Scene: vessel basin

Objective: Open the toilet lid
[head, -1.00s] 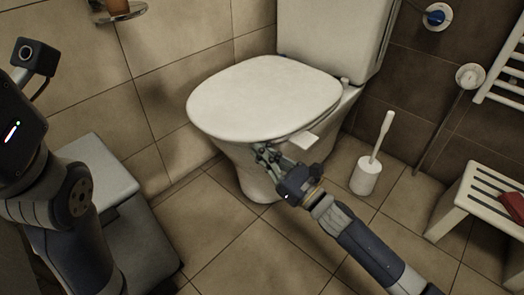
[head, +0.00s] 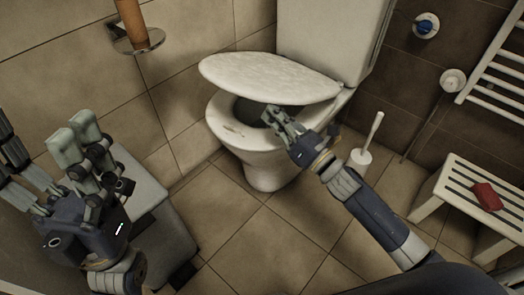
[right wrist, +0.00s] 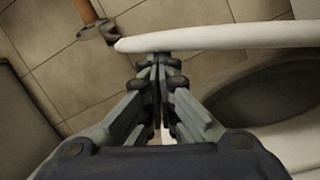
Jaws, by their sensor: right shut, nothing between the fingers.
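The white toilet lid (head: 270,75) is partly raised above the toilet bowl (head: 225,125), tilted up from its hinge side by the tank. In the right wrist view the lid (right wrist: 230,38) shows edge-on as a white bar. My right gripper (head: 272,114) is shut and empty, just under the lid's front right edge and over the bowl rim. In the right wrist view its fingertips (right wrist: 160,62) are right at the lid's underside and seem to touch it. My left gripper (head: 42,145) is open and empty at the left, well away from the toilet.
A toilet brush (head: 362,155) stands right of the bowl. A slatted stool (head: 450,185) with a red item (head: 487,196) is at the right, below a towel radiator (head: 490,85). A paper holder (head: 138,42) is on the left wall. The floor before the toilet is clear.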

